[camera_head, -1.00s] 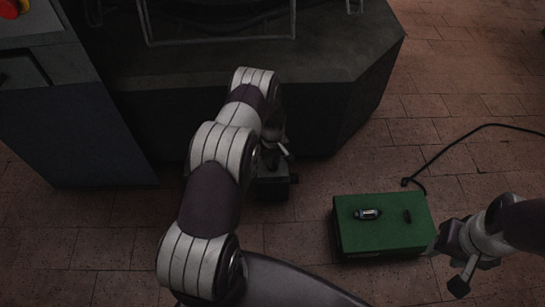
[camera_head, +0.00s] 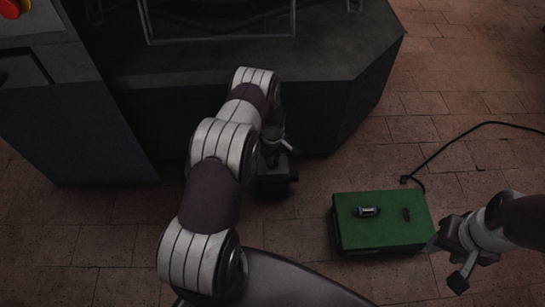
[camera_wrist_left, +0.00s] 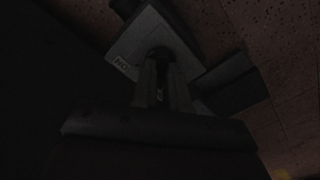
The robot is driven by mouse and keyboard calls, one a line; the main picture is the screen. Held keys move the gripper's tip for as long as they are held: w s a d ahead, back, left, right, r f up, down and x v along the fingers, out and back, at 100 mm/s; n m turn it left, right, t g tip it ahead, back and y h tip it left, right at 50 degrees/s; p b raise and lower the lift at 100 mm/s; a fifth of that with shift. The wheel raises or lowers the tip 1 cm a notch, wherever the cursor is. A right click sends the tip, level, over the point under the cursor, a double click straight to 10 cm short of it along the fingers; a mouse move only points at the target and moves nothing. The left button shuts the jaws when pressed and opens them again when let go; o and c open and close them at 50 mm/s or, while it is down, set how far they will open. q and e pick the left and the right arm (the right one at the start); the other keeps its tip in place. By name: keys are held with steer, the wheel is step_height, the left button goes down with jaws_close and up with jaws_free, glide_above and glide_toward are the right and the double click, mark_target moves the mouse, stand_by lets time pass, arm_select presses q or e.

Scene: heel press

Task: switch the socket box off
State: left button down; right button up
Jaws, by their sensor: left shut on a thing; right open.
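The socket box (camera_head: 273,186) is a small dark box on the floor by the machine's base, partly hidden by my left arm in the head view. In the left wrist view the socket box (camera_wrist_left: 150,38) is grey, with a small white label that seems to read ON, seen upside down. My left gripper (camera_wrist_left: 163,82) is at its face, with its fingers shut on a part in a dark round opening. That part, apparently the switch, is mostly hidden by the fingers. My right gripper (camera_head: 450,262) is open and empty, beside the green case's right end.
A green case (camera_head: 385,238) stands on the brick floor at right, with a small device (camera_head: 367,211) and a small dark piece (camera_head: 407,213) on top. A black cable (camera_head: 440,150) runs behind it. The dark machine base (camera_head: 330,105) fills the back. Floor between socket box and case is clear.

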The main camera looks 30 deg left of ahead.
arm_select(q)
steer(key=c, duration=1.1)
jaws_free()
steer(key=shift+c, duration=0.2)
step_height(320, 180, up, 13)
steer(key=p, duration=0.6)
steer(key=shift+f, duration=0.15)
